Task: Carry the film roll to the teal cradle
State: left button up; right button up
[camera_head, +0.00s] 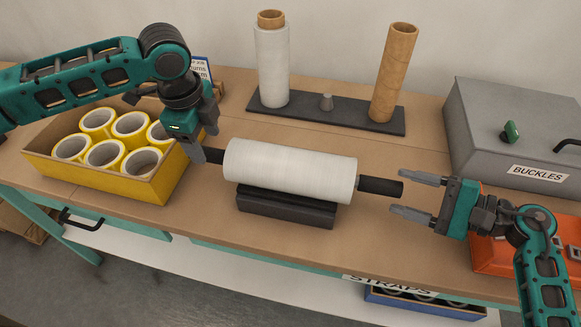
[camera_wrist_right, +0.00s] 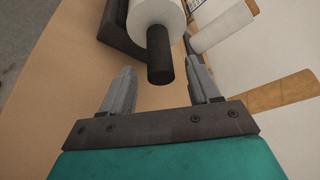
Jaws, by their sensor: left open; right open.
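The film roll (camera_head: 290,170) is a white cylinder with a black handle at each end. It lies on a dark grey cradle (camera_head: 285,206) in the middle of the table. No teal cradle shows in either view. My left gripper (camera_head: 198,156) is open at the roll's left handle (camera_head: 213,156); its far finger is hard to see. My right gripper (camera_head: 409,195) is open, its fingertips beside the end of the right handle (camera_head: 382,187). In the right wrist view, the handle (camera_wrist_right: 160,66) shows between the spread fingers (camera_wrist_right: 158,75), not gripped.
A yellow box (camera_head: 165,188) of tape rolls stands at left. Behind, a dark base (camera_head: 352,116) bears an upright white roll (camera_head: 271,65) and a cardboard tube (camera_head: 394,72). A grey BUCKLES box (camera_head: 480,120) and an orange tray (camera_head: 488,258) are at right.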

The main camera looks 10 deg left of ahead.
aim_at(209, 150)
pick_arm(q)
jog(key=shift+w+f, duration=0.2)
jog(key=shift+f, duration=1.15)
jog(key=shift+w+f, duration=0.15)
jog(key=shift+f, duration=1.15)
pick_arm(e)
jog(key=shift+x, duration=2.7)
pick_arm(q)
grip_shut()
pick_arm(e)
grip_shut()
jog(key=shift+f, duration=0.1)
pick_arm(q)
jog(key=shift+r, duration=0.15)
